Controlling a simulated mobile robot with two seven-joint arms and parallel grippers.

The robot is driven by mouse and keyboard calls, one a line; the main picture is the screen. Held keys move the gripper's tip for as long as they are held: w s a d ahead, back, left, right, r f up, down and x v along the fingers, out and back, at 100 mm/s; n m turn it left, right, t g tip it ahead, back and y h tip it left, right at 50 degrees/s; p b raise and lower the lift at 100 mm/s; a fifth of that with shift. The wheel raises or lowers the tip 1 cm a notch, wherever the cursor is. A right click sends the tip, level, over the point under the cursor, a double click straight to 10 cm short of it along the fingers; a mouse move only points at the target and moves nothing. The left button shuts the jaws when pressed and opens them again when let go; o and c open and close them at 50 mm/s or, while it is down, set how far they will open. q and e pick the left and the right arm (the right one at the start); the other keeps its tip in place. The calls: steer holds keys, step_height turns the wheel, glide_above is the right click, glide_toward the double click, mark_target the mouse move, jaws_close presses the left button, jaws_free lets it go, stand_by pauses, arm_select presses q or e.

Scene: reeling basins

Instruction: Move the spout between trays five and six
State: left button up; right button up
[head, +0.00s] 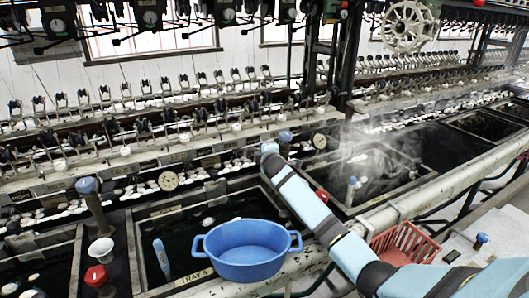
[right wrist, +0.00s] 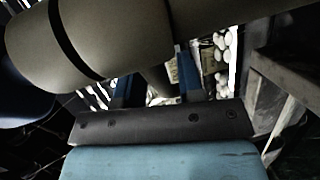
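A post with a blue knob (head: 285,138), likely the spout, stands between the tray (head: 195,278), whose label looks like "TRAY 5", and the steaming tray (head: 350,165) to its right. My right arm reaches up from the lower right, its end beside this post; its gripper is hidden in the head view. In the right wrist view, a thick beige cylinder (right wrist: 105,35) with dark bands crosses close in front. My right gripper (right wrist: 158,88) has its blue fingers apart, with a narrower pipe between them and a gap beside the right finger. My left gripper is not in view.
A blue tub (head: 245,262) sits over the front of the labelled tray. Another blue-knobbed post (head: 93,200), a white funnel (head: 101,249) and a red knob (head: 96,275) are at left. A red basket (head: 405,243) lies right of my arm. Machinery lines the back.

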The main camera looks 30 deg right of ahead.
steer(key=shift+o, duration=0.2)
steer(key=shift+s, duration=0.1)
steer(key=p+v, duration=0.1)
steer(key=v, duration=1.2)
steer(key=shift+s+r, duration=0.15)
steer(key=shift+s, duration=0.15)
steer(key=shift+a, duration=0.1)
